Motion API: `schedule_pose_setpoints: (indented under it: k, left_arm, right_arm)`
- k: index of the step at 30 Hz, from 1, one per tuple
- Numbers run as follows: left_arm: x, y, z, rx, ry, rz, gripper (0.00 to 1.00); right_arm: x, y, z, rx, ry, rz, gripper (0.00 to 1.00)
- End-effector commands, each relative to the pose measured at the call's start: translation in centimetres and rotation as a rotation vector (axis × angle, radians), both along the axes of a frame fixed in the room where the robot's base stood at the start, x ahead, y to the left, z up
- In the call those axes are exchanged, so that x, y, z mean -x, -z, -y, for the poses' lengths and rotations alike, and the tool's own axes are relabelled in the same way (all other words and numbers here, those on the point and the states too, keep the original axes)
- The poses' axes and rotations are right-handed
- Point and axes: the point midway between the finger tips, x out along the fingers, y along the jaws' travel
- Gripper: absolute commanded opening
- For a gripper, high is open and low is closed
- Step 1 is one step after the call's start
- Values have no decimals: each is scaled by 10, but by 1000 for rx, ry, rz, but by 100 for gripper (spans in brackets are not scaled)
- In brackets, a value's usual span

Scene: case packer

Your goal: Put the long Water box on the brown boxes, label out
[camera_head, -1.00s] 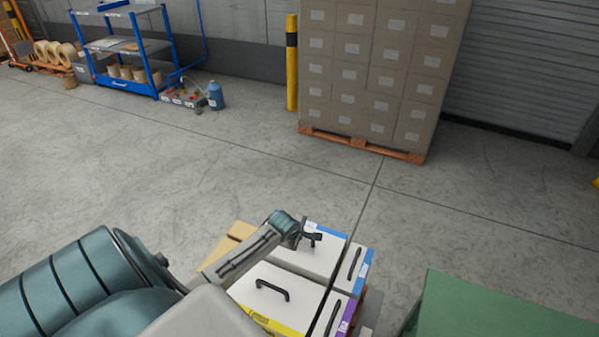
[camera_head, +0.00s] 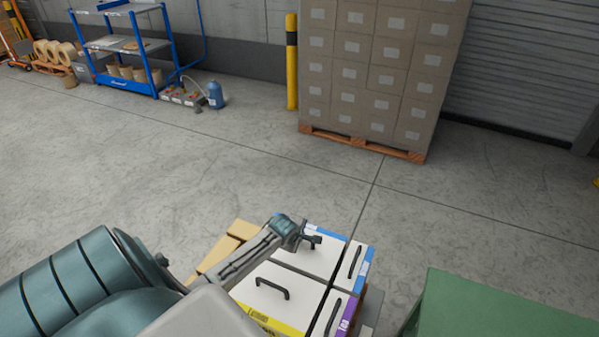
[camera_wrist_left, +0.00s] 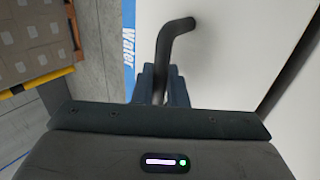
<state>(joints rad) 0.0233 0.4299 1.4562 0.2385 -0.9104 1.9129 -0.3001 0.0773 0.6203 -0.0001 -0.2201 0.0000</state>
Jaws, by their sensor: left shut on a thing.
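A white box with a blue label strip (camera_head: 328,262) sits in the far row of a close-packed group of boxes. In the left wrist view the strip reads "Water" (camera_wrist_left: 128,45). My left gripper (camera_wrist_left: 160,88) is shut on this box's black handle, which shows between its fingers. In the head view the same gripper (camera_head: 312,240) is over the box's top, partly hiding it. A narrower white box with a blue label (camera_head: 354,262) stands to its right. Brown boxes (camera_head: 218,253) show to the left, partly behind my left arm. My right gripper is out of view.
Nearer stand a white box with a yellow label (camera_head: 276,293) and one with a purple label (camera_head: 331,312), close against the held box's group. A green surface (camera_head: 500,305) is at the lower right. A tall loaded pallet (camera_head: 375,75) stands behind, with clear floor between.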

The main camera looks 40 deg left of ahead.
Motion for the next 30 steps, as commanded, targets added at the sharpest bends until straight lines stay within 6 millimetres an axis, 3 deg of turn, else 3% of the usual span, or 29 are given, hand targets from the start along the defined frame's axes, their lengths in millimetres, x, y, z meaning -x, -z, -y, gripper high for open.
schedule_pose_setpoints:
  k: [13, 14, 17, 25, 30]
  left_arm:
    - [-2, 3, 0, -1, 2, 7, 0]
    - [-2, 2, 0, -1, 2, 7, 18]
    - [-2, 3, 0, -2, 1, 6, 38]
    - [2, 7, 0, 1, -1, -4, 38]
    - [5, -1, 1, -1, -1, 0, 38]
  right_arm:
    - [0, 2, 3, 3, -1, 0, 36]
    - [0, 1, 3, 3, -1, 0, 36]
    - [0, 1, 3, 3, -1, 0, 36]
    - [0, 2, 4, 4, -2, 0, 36]
    - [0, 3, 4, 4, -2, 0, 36]
